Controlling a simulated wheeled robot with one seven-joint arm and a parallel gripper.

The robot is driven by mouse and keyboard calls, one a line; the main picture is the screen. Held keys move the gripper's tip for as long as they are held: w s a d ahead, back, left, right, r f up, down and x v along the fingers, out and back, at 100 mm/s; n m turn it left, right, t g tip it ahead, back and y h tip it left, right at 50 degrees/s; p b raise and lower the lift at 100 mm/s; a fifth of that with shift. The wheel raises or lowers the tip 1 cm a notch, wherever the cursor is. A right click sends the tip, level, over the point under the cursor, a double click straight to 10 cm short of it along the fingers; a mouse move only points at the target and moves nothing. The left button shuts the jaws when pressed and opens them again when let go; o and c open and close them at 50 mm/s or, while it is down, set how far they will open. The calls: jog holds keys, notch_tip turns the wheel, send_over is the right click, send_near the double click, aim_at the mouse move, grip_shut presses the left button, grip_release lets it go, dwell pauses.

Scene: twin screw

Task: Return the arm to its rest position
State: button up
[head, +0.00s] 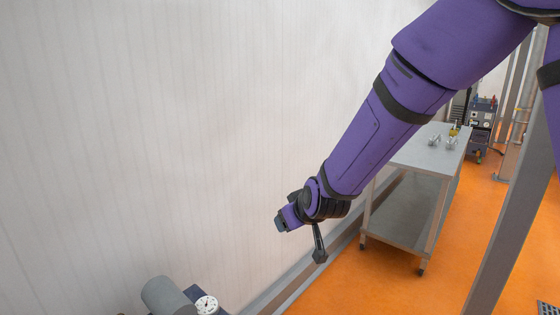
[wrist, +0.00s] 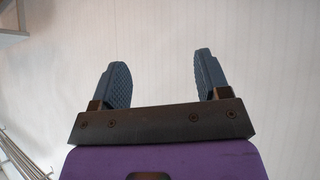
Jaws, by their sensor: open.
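My purple arm reaches down from the upper right of the head view, extended out in front of the white wall. My gripper (head: 300,238) is at its lower end, in mid-air and apart from the wall and the cart. In the wrist view my gripper (wrist: 160,80) shows two dark blue ribbed fingers spread wide apart. Nothing is between them, and only the pale panelled wall shows beyond.
A white panelled wall (head: 150,120) fills the left. A grey metal cart (head: 425,155) with small metal parts stands behind my arm. A grey post (head: 510,200) rises at right. A grey cylinder (head: 165,297) with a gauge (head: 206,304) is at bottom left. Orange floor (head: 390,285) is clear.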

jog(key=s+d+r+m+g+h, duration=0.1)
jog(key=s+d+r+m, duration=0.1)
jog(key=s+d+r, duration=0.45)
jog(key=s+d+r+m, duration=0.1)
jog(key=s+d+r, duration=0.3)
jog(key=d+r, duration=0.4)
jog(key=s+d+r+m+g+h, duration=0.1)
jog(key=s+d, duration=0.5)
jog(key=s, duration=0.3)
jog(key=s+d+r+m+g+h, duration=0.1)
jog(key=s+d+r+m, duration=0.1)
jog(key=s+d, duration=0.4)
jog(key=s, duration=0.4)
jog(key=shift+s+d+m+h, duration=0.15)
jog(key=shift+d+m+h, duration=0.1)
jog(key=shift+m+h, duration=0.05)
